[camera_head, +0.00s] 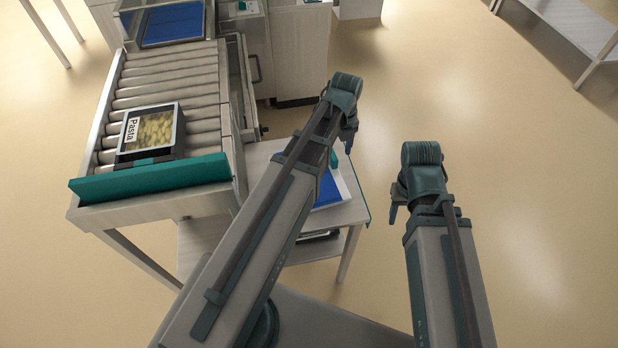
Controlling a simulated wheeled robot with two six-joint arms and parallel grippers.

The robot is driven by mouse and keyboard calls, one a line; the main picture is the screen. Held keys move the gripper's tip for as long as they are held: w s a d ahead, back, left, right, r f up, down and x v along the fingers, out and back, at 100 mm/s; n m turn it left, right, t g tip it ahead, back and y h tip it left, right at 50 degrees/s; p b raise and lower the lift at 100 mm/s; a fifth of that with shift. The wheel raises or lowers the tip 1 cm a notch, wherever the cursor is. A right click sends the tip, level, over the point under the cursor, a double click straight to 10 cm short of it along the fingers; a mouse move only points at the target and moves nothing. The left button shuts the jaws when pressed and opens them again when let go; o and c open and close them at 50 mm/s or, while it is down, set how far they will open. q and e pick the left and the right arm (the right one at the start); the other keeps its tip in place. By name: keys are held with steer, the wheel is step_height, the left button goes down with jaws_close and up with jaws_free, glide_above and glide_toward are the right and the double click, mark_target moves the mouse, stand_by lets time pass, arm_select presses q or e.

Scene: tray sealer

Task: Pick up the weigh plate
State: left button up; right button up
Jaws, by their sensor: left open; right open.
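A flat blue surface with a pale rim (329,190) lies on the small side table, partly hidden behind my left arm. It may be the weigh plate, but I cannot tell for sure. My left gripper (349,138) is open and empty, above and beyond the far right corner of that table in the picture. My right gripper (394,208) is open and empty over the floor, right of the table. Both grippers are seen mostly from behind, and neither touches the blue surface.
A roller conveyor (170,85) on the left carries a pasta tray (152,132) by a green end stop (150,181). The small table (355,211) has a lower shelf. A grey shelf (570,28) stands far right. Open floor lies right of the table.

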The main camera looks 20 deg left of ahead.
mark_target(335, 159)
arm_select(q)
steer(key=shift+a+f+b, duration=0.15)
steer(key=shift+f+b, duration=1.15)
steer(key=shift+f, duration=0.05)
steer(key=shift+a+f+b, duration=0.15)
steer(key=shift+f+b, duration=1.15)
steer(key=shift+r, duration=0.1)
jaws_close()
